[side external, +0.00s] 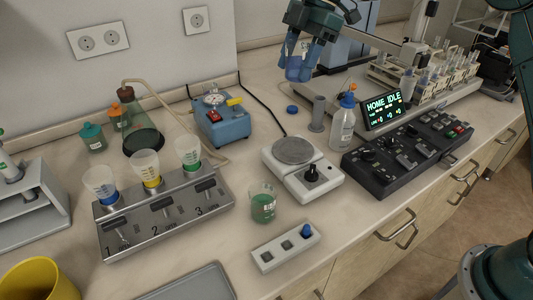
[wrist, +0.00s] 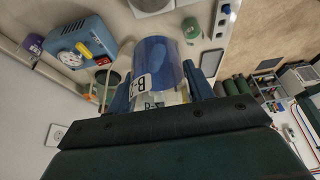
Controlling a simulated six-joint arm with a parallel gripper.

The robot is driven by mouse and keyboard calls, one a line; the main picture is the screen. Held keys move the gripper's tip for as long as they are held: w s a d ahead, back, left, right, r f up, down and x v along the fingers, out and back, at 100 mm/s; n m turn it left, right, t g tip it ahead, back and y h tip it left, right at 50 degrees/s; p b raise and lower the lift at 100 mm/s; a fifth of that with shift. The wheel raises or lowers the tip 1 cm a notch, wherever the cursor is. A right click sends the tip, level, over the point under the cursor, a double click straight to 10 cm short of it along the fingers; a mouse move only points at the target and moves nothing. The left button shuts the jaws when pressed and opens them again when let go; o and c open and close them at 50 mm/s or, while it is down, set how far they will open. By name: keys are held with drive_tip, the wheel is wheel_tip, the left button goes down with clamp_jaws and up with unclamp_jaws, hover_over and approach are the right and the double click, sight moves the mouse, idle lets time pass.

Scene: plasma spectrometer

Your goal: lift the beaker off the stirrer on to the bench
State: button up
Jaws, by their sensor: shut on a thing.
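My gripper (side external: 303,56) is shut on a clear beaker with blue contents (side external: 297,70), high above the back of the bench. In the wrist view the beaker (wrist: 155,60) sits between my two blue fingers, with a white label partly readable as "B-". The stirrer (side external: 320,182) stands on the bench below and in front of my gripper, and its round grey plate (side external: 293,150) is bare. Another small beaker with green contents (side external: 263,205) stands on the bench (side external: 235,250) in front of the stirrer; it also shows in the wrist view (wrist: 191,29).
A blue pump (side external: 220,122) and a hosed flask (side external: 143,135) stand left of the stirrer. A three-place rack with cups (side external: 165,215) is further left. A wash bottle (side external: 342,128), grey cylinder (side external: 318,115) and black control panel (side external: 405,155) are right. A switch box (side external: 285,248) lies in front.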

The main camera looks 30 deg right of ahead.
drive_tip(key=shift+r, duration=0.4)
drive_tip(key=shift+r, duration=0.1)
idle(0.6)
drive_tip(key=shift+s+a, duration=0.15)
drive_tip(key=shift+a, duration=0.4)
drive_tip(key=s+a+f, duration=0.2)
drive_tip(key=s+a, duration=0.4)
drive_tip(key=a, duration=0.5)
drive_tip(key=s+a+f, duration=0.3)
drive_tip(key=s+a, duration=0.2)
drive_tip(key=a, duration=0.6)
drive_tip(key=shift+s+a, duration=0.35)
drive_tip(key=shift+a, duration=0.05)
drive_tip(key=shift+f, duration=0.2)
wheel_tip(320, 180, down, 20)
drive_tip(key=shift+r, duration=0.1)
